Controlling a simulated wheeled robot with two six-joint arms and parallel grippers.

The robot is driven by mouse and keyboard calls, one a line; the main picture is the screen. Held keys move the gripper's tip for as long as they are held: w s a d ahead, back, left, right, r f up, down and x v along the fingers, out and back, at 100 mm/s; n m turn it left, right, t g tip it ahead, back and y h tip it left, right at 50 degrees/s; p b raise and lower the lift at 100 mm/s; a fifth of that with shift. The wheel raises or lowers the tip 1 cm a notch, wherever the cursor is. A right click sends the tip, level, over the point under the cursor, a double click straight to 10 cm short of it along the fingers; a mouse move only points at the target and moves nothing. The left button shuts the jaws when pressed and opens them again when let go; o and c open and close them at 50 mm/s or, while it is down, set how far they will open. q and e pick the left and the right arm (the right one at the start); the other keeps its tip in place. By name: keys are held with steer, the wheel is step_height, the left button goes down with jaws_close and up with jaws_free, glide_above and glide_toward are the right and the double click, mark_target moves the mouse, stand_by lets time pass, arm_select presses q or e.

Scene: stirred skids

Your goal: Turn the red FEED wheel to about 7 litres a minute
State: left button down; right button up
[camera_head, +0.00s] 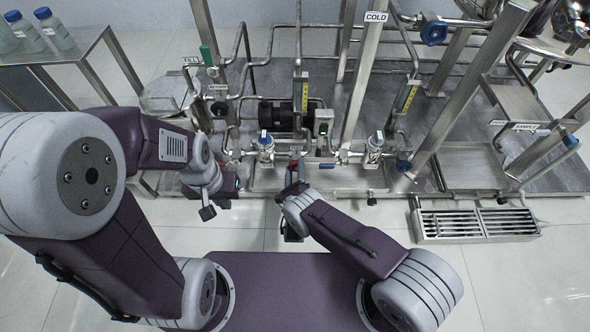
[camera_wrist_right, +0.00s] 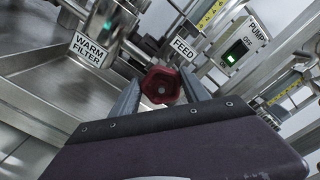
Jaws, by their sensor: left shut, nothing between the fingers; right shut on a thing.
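The red FEED wheel (camera_wrist_right: 161,86) shows in the right wrist view, just below the FEED label (camera_wrist_right: 183,48). My right gripper (camera_wrist_right: 160,94) has one finger on each side of the wheel and is shut on it. In the head view my right gripper (camera_head: 294,172) is at the front of the skid and mostly hides the wheel. A flow gauge with a yellow scale (camera_head: 305,96) stands behind it; it also shows at the top of the right wrist view (camera_wrist_right: 212,16). Its reading is too small to tell. My left gripper (camera_head: 218,206) is shut and empty, left of the right one.
The pump box (camera_wrist_right: 237,54) has a lit green switch, right of the wheel. The WARM FILTER vessel (camera_wrist_right: 98,42) is on the left. Blue-handled valves (camera_head: 265,138) stand close by. A floor drain grate (camera_head: 476,224) lies at right. A bottle table (camera_head: 62,48) is at far left.

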stand_by(0.3)
steer(key=o, duration=1.4)
steer(key=shift+c, duration=0.2)
arm_select(q)
steer(key=shift+f, duration=0.15)
arm_select(e)
steer(key=shift+s+f, duration=0.1)
